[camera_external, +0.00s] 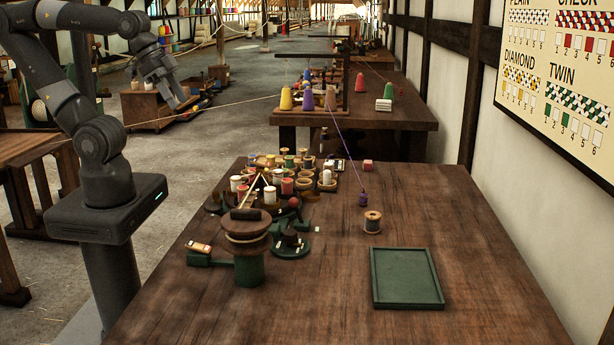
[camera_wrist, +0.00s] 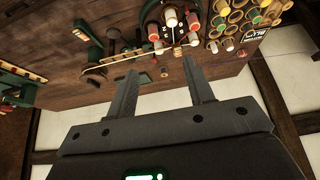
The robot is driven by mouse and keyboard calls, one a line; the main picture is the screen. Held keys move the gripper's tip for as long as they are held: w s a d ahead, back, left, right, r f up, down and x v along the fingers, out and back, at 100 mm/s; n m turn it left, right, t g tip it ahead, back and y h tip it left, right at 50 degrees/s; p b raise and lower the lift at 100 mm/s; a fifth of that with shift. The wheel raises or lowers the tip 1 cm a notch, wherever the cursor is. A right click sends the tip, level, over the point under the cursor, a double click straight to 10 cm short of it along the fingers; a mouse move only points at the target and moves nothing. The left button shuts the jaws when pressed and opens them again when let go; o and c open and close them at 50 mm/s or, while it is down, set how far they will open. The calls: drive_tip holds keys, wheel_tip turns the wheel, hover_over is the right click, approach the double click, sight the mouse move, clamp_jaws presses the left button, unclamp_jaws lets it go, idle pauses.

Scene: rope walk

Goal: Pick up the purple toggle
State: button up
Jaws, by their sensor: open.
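The purple toggle (camera_external: 363,199) is a small dark purple piece on the main table, at the lower end of a purple cord that runs down from the frame at the back. A wooden spool stands close in front of it. My gripper (camera_external: 178,92) is raised at the upper left, far from the toggle and off to the left of the table. In the wrist view my gripper (camera_wrist: 160,65) has its two fingers apart with nothing between them. I cannot make out the toggle in the wrist view.
The wooden spool (camera_external: 372,222) and a green tray (camera_external: 406,302) are on the main table's right side. Many thread spools (camera_external: 270,194) crowd its back left, near a large reel (camera_external: 247,225). Colored cones (camera_external: 308,100) stand on the far table.

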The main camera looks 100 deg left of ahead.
drive_tip(key=g, duration=0.1)
hover_over(362, 193)
drive_tip(key=s, duration=0.2)
wheel_tip(362, 193, down, 22)
drive_tip(key=shift+s+x, duration=0.15)
drive_tip(key=shift+x, duration=1.4)
drive_tip(key=shift+s+x, duration=0.1)
drive_tip(key=shift+x, duration=1.45)
drive_tip(key=shift+f, duration=0.1)
drive_tip(key=shift+c, duration=0.5)
